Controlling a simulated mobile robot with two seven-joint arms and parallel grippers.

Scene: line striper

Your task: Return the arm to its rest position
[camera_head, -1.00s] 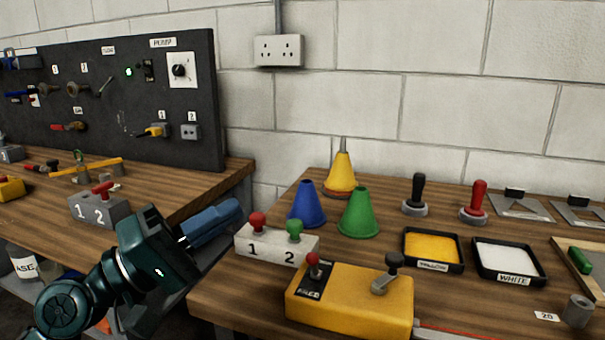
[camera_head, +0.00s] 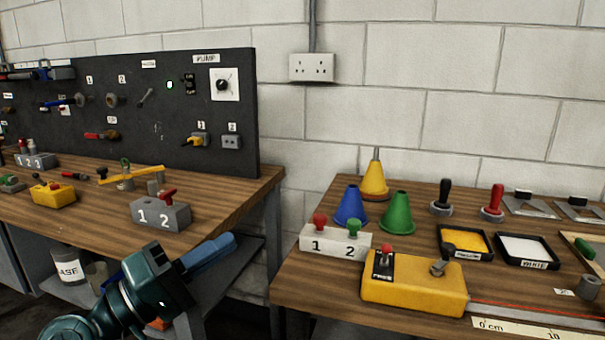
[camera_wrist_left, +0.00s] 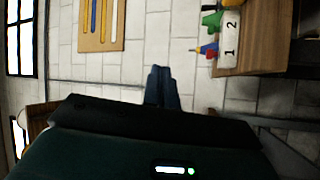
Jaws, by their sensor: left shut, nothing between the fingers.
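My left gripper (camera_head: 222,244) comes in at the lower left of the head view, its blue fingers together and empty. It hangs in front of the gap between the two wooden benches, touching nothing that I can see. In the left wrist view its shut fingers (camera_wrist_left: 162,88) show against the white block wall. My right gripper is not in view.
The right bench (camera_head: 320,265) holds a white 1-2 block (camera_head: 335,243), a yellow control box (camera_head: 415,285), cones and paint trays. The left bench (camera_head: 235,200) holds a grey 1-2 block (camera_head: 160,214) below a dark pegboard (camera_head: 140,130). The gap between the benches is open.

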